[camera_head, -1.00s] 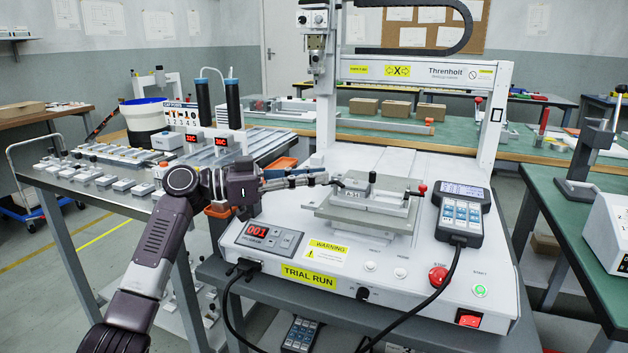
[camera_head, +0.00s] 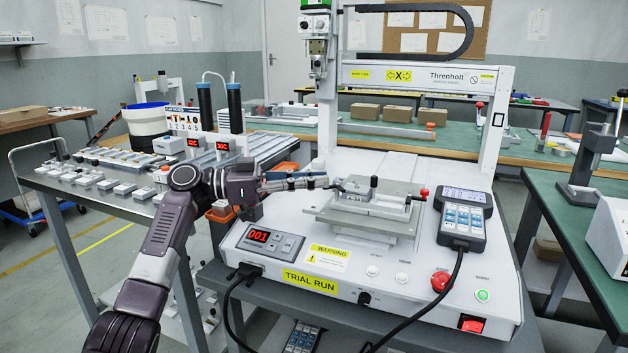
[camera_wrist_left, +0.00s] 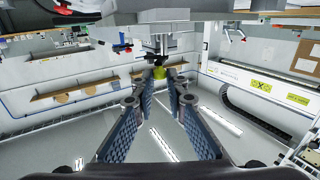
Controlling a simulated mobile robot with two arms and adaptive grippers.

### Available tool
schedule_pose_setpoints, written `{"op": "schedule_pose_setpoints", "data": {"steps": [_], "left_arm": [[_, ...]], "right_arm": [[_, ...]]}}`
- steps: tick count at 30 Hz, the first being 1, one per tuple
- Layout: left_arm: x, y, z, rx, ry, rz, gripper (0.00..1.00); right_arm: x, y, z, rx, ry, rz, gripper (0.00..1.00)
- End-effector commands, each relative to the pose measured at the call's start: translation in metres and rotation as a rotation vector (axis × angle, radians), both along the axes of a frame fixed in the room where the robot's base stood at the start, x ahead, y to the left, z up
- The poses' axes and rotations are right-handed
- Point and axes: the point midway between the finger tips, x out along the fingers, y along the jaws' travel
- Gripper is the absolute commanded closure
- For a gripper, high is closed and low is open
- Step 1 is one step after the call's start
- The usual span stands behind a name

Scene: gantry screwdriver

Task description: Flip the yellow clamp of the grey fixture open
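The grey fixture (camera_head: 365,222) sits on the white machine's bed in the head view, with a black lever (camera_head: 352,188) at its left and a red knob (camera_head: 423,191) at its right. My left gripper (camera_head: 326,182) reaches in from the left, fingertips close to the lever's end. In the left wrist view the two fingers (camera_wrist_left: 160,80) stand apart, with a small yellow part (camera_wrist_left: 158,72) at or between their tips, below a grey block (camera_wrist_left: 163,16). I cannot tell whether the fingers touch it. My right gripper is not in view.
The machine's gantry (camera_head: 420,75) rises behind the fixture. A handheld pendant (camera_head: 464,218) with a black cable lies right of it. The control panel (camera_head: 270,240) is in front, and a red button (camera_head: 440,281) at front right. A parts table (camera_head: 110,190) stands at left.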

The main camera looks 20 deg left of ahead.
Motion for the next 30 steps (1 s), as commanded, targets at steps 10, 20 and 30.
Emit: {"op": "schedule_pose_setpoints", "data": {"steps": [10,20,30], "left_arm": [[0.0,0.0,0.0,0.0,0.0,0.0,0.7],[-0.014,0.029,0.0,0.001,0.0,0.005,0.7],[-0.046,0.089,0.0,0.0,0.002,0.003,0.7]], "right_arm": [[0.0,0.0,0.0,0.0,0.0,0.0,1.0],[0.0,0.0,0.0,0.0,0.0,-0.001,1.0],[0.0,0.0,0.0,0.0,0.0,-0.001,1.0]]}}
